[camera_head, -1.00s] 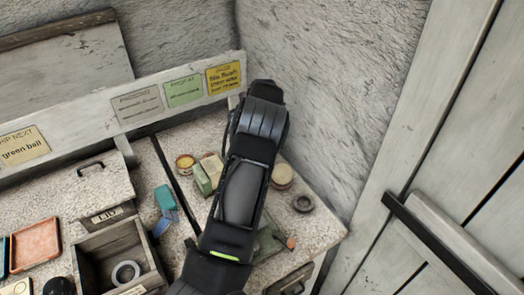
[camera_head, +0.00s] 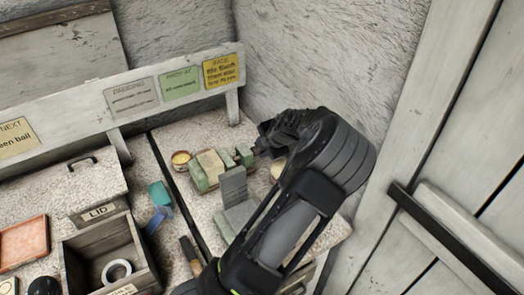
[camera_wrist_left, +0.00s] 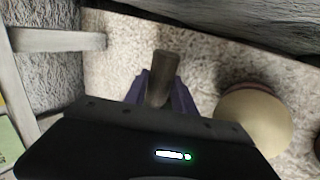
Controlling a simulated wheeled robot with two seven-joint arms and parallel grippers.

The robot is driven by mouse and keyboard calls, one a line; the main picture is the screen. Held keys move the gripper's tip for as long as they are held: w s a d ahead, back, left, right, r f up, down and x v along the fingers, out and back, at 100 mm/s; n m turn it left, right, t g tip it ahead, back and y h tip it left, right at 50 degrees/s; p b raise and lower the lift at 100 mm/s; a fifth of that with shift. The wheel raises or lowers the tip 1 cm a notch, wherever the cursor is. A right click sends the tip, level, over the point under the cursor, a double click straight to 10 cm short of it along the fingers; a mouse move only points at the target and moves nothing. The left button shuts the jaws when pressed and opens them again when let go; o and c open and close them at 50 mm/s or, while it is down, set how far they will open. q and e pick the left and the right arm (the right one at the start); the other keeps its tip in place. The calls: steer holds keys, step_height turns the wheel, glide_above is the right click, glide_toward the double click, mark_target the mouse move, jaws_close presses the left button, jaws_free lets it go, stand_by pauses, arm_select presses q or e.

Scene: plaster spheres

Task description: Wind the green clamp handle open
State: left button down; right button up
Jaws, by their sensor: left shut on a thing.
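The green clamp (camera_head: 203,176) sits on the speckled bench top, with a pale block between its green parts. My left gripper (camera_head: 260,144) is at the clamp's right end, with its wrist bent in from the right. In the left wrist view the gripper (camera_wrist_left: 160,90) is shut on a short grey-brown bar, the clamp handle (camera_wrist_left: 163,65), which stands between its dark purple fingers. The handle's far end sticks out past the fingers. The handle's green colour does not show here, and the gripper hides most of it in the head view. My right gripper is not in view.
A pale round-topped thing (camera_wrist_left: 255,120) is close beside the gripper. A grey-green angled plate (camera_head: 234,188) stands in front of the clamp. A yellow-topped pot (camera_head: 181,160) is left of it. An open box (camera_head: 92,248) and an orange tray (camera_head: 24,241) are further left.

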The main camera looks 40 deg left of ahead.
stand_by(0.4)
arm_select(q)
steer(key=c, duration=1)
jaws_free()
steer(key=shift+c, duration=0.2)
steer(key=shift+d+r, duration=0.1)
steer(key=b+v, duration=0.1)
steer(key=v, duration=0.6)
steer(key=shift+d+r, duration=0.15)
steer(key=shift+r, duration=0.05)
steer(key=shift+f, duration=0.1)
